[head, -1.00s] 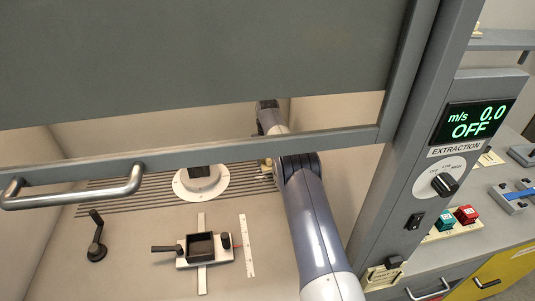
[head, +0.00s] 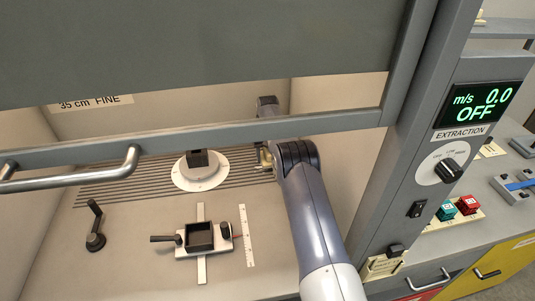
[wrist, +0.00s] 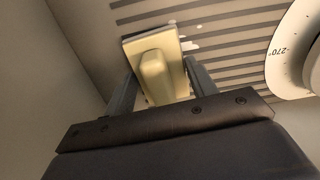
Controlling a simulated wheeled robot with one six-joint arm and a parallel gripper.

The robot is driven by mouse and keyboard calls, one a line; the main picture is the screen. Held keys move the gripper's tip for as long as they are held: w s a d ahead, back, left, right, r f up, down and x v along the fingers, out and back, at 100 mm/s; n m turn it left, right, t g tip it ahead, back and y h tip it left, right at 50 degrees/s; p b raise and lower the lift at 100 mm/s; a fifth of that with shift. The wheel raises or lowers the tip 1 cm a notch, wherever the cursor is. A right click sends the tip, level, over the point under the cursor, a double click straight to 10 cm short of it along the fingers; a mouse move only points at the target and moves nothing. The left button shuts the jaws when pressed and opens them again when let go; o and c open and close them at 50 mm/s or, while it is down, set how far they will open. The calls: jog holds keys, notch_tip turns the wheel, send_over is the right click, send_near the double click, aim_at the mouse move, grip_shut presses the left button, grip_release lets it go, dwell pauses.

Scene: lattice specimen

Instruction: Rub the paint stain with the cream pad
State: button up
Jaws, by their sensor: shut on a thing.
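The cream pad (wrist: 153,75) is between the two fingers of my gripper (wrist: 160,80) in the wrist view. It has a raised cream grip on a flat rectangular base, with a darker layer along its far edge. The paint stain (wrist: 190,46) shows as white splotches on the slatted floor, just right of the pad's far end; the pad may hide part of it. I cannot tell whether the pad touches the floor. In the head view my gripper (head: 263,157) is at the right end of the slats, partly hidden by my arm.
A round white dial base (head: 200,178) with a dark block stands left of my gripper. The sash bar (head: 220,133) crosses above my arm. The extraction panel (head: 465,125) reads OFF.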

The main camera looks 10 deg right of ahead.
aim_at(249, 167)
jog(key=shift+f+b, duration=0.6)
jog(key=shift+f, duration=0.35)
jog(key=shift+a+r, duration=0.1)
jog(key=shift+a, duration=1.8)
jog(key=shift+a+b, duration=0.4)
jog(key=shift+a, duration=1.4)
jog(key=shift+s+d+b, duration=0.1)
jog(key=shift+d+b, duration=0.25)
jog(key=shift+d, duration=3.4)
jog(key=shift+s, duration=0.1)
